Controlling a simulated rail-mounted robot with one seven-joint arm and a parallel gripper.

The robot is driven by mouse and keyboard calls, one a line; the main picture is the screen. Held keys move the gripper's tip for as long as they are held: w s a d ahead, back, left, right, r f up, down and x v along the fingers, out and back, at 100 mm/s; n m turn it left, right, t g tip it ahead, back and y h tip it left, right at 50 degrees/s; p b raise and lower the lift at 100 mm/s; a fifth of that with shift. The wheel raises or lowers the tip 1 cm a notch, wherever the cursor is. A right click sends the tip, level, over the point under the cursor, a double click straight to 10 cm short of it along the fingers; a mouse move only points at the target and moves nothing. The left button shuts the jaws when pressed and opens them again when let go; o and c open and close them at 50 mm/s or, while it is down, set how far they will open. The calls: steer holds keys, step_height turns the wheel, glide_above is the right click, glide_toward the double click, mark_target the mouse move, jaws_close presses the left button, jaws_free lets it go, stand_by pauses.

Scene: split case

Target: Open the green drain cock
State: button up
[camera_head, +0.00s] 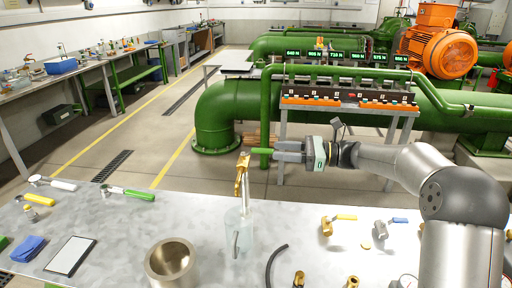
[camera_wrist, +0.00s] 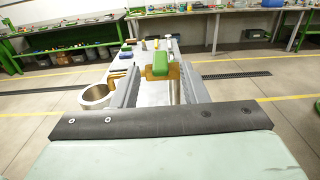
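A brass cock (camera_head: 241,178) stands upright at the top of a clear vessel (camera_head: 238,228) on the metal bench. Its green handle (camera_head: 262,151) points right, towards my gripper (camera_head: 276,151). In the wrist view the green handle (camera_wrist: 160,64) lies between the fingertips of my gripper (camera_wrist: 160,70), with brass behind it. The fingers stand apart, with gaps on both sides of the handle. In the head view the fingers are level with the handle's right end.
A wide metal cup (camera_head: 171,263) stands front left of the vessel, and a black hose (camera_head: 274,264) lies to its right. Valves with yellow (camera_head: 345,217) and blue levers lie farther right. A tablet (camera_head: 71,255) and blue cloth (camera_head: 28,248) lie at left. Green pipes (camera_head: 215,118) stand behind.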

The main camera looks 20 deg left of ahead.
mark_target(257, 149)
steer(key=p+x, duration=0.1)
steer(key=x, duration=0.6)
steer(key=shift+a, duration=0.4)
jaws_close()
steer(key=shift+d, duration=0.1)
